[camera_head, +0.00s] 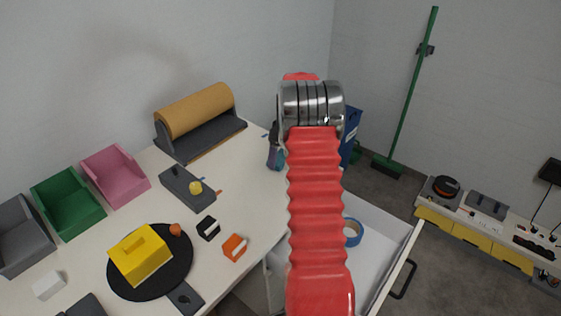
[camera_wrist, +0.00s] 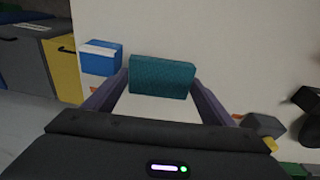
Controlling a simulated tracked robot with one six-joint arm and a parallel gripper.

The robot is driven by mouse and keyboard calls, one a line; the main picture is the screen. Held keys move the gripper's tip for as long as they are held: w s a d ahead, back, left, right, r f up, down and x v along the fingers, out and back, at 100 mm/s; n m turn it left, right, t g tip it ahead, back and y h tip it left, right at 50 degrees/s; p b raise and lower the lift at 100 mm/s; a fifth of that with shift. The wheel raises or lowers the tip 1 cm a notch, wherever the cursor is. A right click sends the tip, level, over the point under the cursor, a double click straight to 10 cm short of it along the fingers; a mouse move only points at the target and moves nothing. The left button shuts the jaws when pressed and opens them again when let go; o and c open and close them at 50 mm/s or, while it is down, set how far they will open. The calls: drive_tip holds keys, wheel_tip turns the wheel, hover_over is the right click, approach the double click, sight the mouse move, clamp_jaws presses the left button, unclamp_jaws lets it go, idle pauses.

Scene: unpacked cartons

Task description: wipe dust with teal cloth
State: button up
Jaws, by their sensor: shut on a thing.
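The teal cloth (camera_wrist: 162,77) is a folded block between the two fingers of my gripper (camera_wrist: 160,88) in the wrist view. The fingers are shut on its two ends. A pale surface lies behind the cloth; I cannot tell whether they touch. In the head view my red arm hides most of my gripper (camera_head: 275,148), which shows at the far right edge of the white table (camera_head: 150,205). I cannot make out any dust in either view.
On the table are a brown roll (camera_head: 197,108), pink (camera_head: 115,175) and green (camera_head: 68,203) bins, and a yellow box (camera_head: 140,255) on a black disc. An open drawer (camera_head: 385,235) holds blue tape (camera_head: 353,231). A blue box (camera_wrist: 100,58) is left of the cloth.

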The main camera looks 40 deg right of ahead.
drive_tip(key=shift+r, duration=2.05)
